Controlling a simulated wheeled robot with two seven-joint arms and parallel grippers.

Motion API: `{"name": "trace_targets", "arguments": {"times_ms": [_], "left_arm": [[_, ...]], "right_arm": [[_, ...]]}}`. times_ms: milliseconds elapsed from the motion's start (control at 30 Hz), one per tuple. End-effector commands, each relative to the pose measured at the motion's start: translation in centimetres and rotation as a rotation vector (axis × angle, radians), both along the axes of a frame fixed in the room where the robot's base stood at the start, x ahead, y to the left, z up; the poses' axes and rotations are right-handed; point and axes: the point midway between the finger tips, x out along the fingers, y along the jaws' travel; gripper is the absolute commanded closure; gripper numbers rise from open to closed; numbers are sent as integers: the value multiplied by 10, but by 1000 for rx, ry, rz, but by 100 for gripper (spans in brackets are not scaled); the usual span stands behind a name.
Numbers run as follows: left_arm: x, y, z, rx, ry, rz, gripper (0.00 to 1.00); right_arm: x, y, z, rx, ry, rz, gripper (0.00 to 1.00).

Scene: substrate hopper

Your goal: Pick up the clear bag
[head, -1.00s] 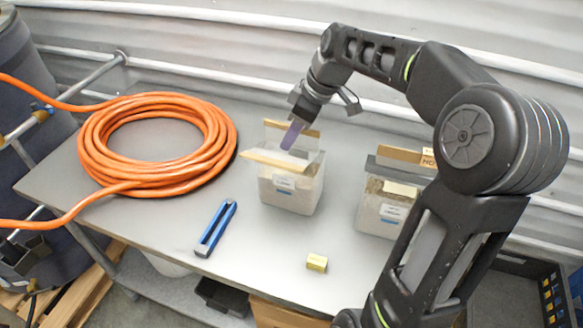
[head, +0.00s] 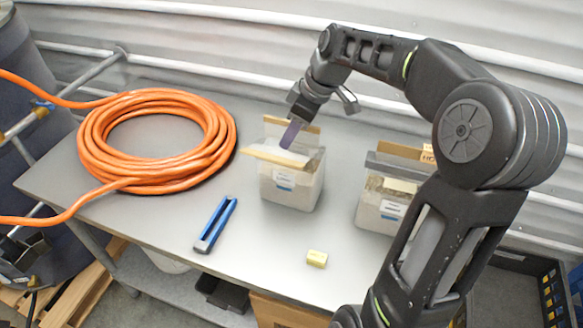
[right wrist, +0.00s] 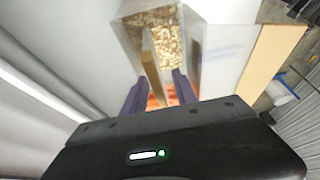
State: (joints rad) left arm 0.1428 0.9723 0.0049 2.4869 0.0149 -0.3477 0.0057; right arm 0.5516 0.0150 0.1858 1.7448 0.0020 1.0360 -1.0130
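A pale, see-through box-shaped bag (head: 290,188) with a small label and tan cardboard flaps stands upright on the grey table; I take it for the clear bag. My right gripper (head: 291,134) points down into its open top between the flaps. In the right wrist view my right gripper (right wrist: 158,90) shows two purple fingers apart, with a tan strip (right wrist: 153,62) and something orange between them. Clear walls with wood-like chips (right wrist: 158,28) show beyond. Whether the fingers touch anything is unclear. My left gripper is not in view.
A similar bag (head: 380,208) with brown contents stands to the right, partly behind my right arm. A coiled orange hose (head: 100,145) lies at the left.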

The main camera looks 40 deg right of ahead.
Motion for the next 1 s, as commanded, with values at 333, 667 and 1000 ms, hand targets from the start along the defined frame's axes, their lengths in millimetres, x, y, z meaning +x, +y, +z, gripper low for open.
{"name": "trace_targets", "arguments": {"times_ms": [333, 667, 1000], "left_arm": [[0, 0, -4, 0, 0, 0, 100], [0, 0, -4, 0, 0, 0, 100], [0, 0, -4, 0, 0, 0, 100]], "right_arm": [[0, 0, -4, 0, 0, -1, 66], [0, 0, -3, 0, 0, 0, 72], [0, 0, -4, 1, 2, 1, 100]]}}
